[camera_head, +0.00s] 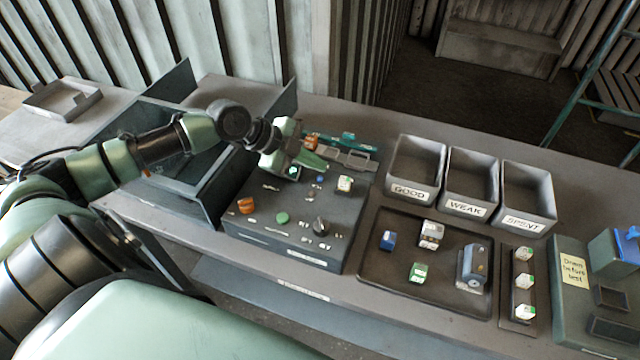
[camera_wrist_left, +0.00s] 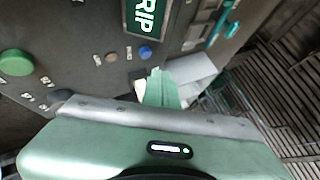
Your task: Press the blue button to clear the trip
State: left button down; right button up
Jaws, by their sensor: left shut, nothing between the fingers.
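The small round blue button (camera_head: 320,179) is on the grey control panel's top face. It also shows in the left wrist view (camera_wrist_left: 145,52), below a green "TRIP" sign (camera_wrist_left: 143,15). My left gripper (camera_head: 318,163) is shut and empty, just behind the button in the head view. In the left wrist view its closed green fingertips (camera_wrist_left: 160,76) lie close to the button, a little lower in the picture. I cannot tell how high they are above the panel. The button is uncovered in both views. My right gripper is not in view.
The panel also bears a green button (camera_head: 282,217), an orange knob (camera_head: 246,205), a black knob (camera_head: 320,227) and a white block (camera_head: 345,183) near the blue button. To the right are three bins (camera_head: 415,168) and a dark tray (camera_head: 397,268) with several small blocks.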

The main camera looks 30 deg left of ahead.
pick_arm(q)
jog(key=shift+a+f, duration=0.1)
jog(key=shift+f, duration=0.35)
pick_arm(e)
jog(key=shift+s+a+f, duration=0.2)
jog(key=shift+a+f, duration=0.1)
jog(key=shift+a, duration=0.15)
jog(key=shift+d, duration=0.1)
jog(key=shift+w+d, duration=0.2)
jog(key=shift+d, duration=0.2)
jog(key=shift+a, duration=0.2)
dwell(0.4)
pick_arm(q)
jog(key=shift+f, duration=0.1)
jog(key=shift+f+b, duration=0.3)
jog(key=shift+b, duration=0.05)
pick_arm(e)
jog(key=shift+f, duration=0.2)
